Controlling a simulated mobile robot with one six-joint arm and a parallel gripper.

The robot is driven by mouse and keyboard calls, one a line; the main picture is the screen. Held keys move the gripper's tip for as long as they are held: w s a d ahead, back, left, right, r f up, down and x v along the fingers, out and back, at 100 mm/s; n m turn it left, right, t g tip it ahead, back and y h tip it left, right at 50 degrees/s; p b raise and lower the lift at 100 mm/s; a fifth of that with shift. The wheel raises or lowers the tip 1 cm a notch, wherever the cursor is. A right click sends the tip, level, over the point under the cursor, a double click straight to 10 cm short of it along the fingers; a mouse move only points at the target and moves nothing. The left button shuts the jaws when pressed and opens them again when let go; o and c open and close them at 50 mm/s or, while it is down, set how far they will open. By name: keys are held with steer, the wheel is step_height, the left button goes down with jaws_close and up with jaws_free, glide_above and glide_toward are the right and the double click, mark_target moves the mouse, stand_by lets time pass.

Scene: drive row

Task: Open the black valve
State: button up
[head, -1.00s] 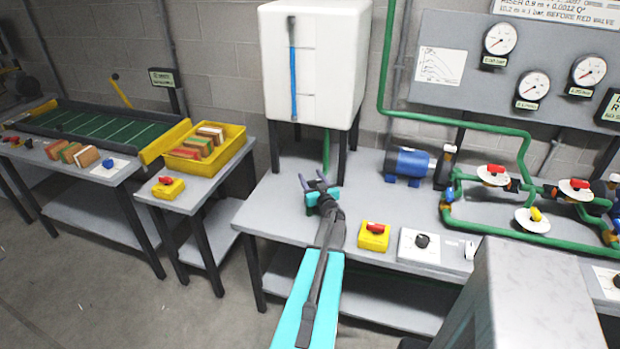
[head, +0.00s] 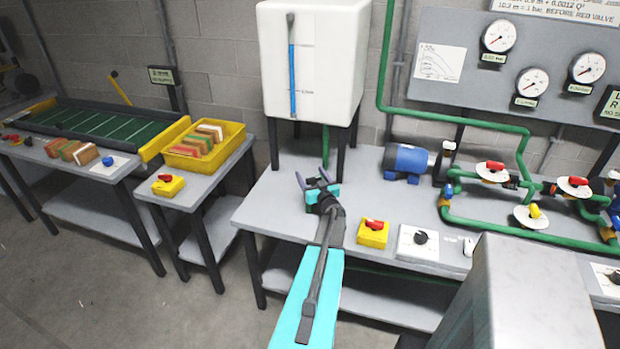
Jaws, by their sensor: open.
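I see no valve with a clearly black handle. A dark upright fitting with a white top (head: 444,162) stands beside the blue pump (head: 406,162); I cannot tell whether it is the black valve. A black round knob (head: 421,237) sits on a white box on the bench. The green pipework carries valves with red handles (head: 491,172) and one with a yellow handle (head: 534,211). My gripper (head: 313,177) is open and empty over the left part of the bench, in front of the white tank, apart from the pump and the valves.
The white tank (head: 338,70) stands on dark legs behind my gripper. A yellow box with a red knob (head: 373,234) sits right of my arm. A grey block (head: 525,300) fills the lower right foreground. Side tables with a yellow tray (head: 235,140) stand left. Floor at lower left is clear.

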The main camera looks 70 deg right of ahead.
steer(key=shift+a, duration=0.1)
steer(key=b+v, duration=0.3)
steer(key=v, duration=1)
steer(key=shift+s+a, duration=0.2)
steer(key=shift+s, duration=0.1)
stand_by(0.6)
